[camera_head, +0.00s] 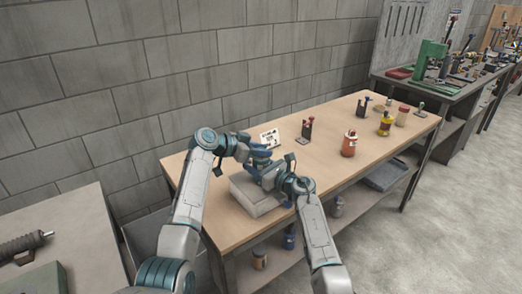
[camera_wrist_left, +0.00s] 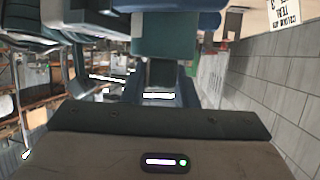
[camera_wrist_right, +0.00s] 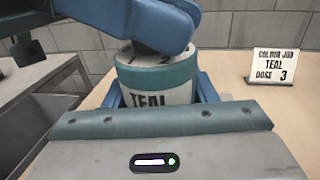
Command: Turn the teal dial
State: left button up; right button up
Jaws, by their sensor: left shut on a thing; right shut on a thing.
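The teal dial (camera_wrist_right: 160,74) is a round teal ring with numbers on its pale top. It sits on a pale body (camera_wrist_right: 158,97) lettered TEAL in the right wrist view. My right gripper (camera_wrist_right: 160,98) is shut on this body, with blue fingers at both sides. My left gripper (camera_head: 259,151) is above my right gripper (camera_head: 264,170) in the head view, shut on the dial. A blue part of it hides much of the dial's top in the right wrist view. In the left wrist view a teal part (camera_wrist_left: 165,36) is between dark parts, and details are unclear.
A pale grey box (camera_head: 257,197) is on the wooden table (camera_head: 330,170) below my grippers. A card (camera_wrist_right: 282,66) reads COLOUR JOB TEAL DOSE 3. An orange-red jar (camera_head: 349,144), a yellow jar (camera_head: 385,124) and small stands are farther right. The table's middle is clear.

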pick_arm(q)
jog(key=n+t+y, duration=0.3)
jog(key=n+t, duration=0.1)
jog(key=shift+s+d+f, duration=0.1)
jog(key=shift+n+t+y, duration=1)
jog(key=shift+n+y, duration=0.4)
jog(key=shift+n, duration=0.1)
jog(key=o, duration=1)
notch_tip(320, 180, up, 10)
